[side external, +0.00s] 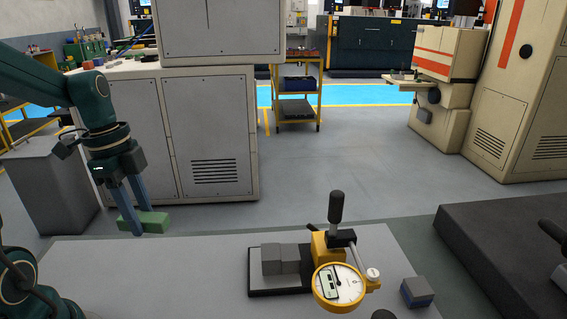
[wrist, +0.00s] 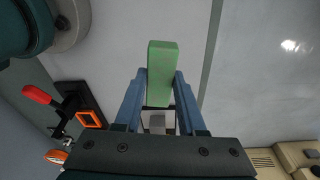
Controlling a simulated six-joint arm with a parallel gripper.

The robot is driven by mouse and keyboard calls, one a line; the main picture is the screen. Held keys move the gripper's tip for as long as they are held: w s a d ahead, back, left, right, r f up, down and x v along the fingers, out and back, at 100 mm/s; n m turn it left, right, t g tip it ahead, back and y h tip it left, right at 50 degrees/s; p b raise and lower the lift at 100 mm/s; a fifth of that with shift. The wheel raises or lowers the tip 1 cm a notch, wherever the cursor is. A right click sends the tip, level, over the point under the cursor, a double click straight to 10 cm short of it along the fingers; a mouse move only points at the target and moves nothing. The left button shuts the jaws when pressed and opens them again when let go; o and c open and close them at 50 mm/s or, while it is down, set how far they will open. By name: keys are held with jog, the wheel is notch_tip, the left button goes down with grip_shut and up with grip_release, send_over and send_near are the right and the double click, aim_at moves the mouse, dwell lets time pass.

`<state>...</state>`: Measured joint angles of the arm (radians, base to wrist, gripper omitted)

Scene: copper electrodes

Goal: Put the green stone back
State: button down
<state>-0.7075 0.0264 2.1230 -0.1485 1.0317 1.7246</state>
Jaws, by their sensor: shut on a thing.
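The green stone (side external: 153,220) is a plain oblong block. My gripper (side external: 131,222) is shut on it and holds it in the air, near the back left edge of the grey table (side external: 150,275) in the side view. In the wrist view the green stone (wrist: 161,73) sits between the two blue fingers of my gripper (wrist: 160,80) and extends past their tips. No contact between the stone and any surface shows.
A dial gauge (side external: 339,287) on a yellow stand is at the table's middle right, beside grey blocks (side external: 281,259) on a black base. A small blue-grey block (side external: 417,291) lies right of it. A large cabinet (side external: 212,130) stands behind. The table's left half looks clear.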

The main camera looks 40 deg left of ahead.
jog(key=shift+s+a+r+n, duration=0.1)
jog(key=shift+s+a+n, duration=0.4)
jog(key=shift+s, duration=0.15)
jog(key=shift+s+a+r+n, duration=0.2)
jog(key=shift+s+a+n, duration=0.1)
jog(key=shift+a, duration=0.2)
send_over(201, 276)
notch_tip(201, 276, down, 7)
jog(key=shift+s+a+f, duration=0.1)
jog(key=shift+s+f, duration=0.05)
jog(key=shift+f, duration=1.85)
jog(key=shift+f, duration=0.2)
jog(key=c, duration=0.5)
grip_release()
jog(key=shift+r, duration=0.1)
notch_tip(201, 276, up, 11)
jog(key=a, duration=0.1)
jog(key=s+d+r+n+t+y, duration=0.1)
jog(key=s+d+r+n+t, duration=0.3)
jog(key=s+n, duration=0.4)
jog(key=shift+d+r+n+t, duration=0.25)
jog(key=shift+d+n+t, duration=0.25)
jog(key=shift+d+n, duration=0.15)
